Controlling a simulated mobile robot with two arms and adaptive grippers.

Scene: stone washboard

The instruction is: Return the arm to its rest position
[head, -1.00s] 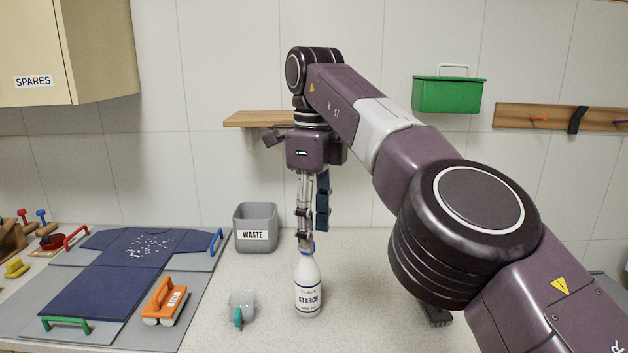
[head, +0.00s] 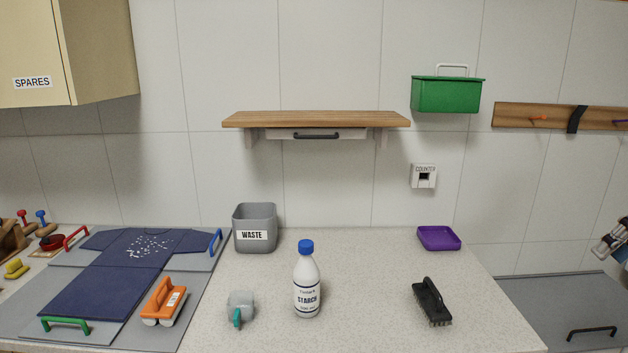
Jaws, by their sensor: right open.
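My right gripper (head: 611,239) shows only in part at the right edge of the head view, over the grey surface on the right. It is open and nothing shows between its fingers. My left gripper is not in view. The white starch bottle (head: 307,287) with a blue cap stands upright on the speckled counter (head: 370,300), with no gripper near it.
A grey waste bin (head: 255,245), a cup with a teal handle (head: 240,308), a black brush (head: 431,302) and a purple tray (head: 439,238) stand on the counter. A folding board with a blue shirt (head: 100,291) and an orange-handled tool (head: 164,300) lie left. A wooden shelf (head: 316,119) hangs above.

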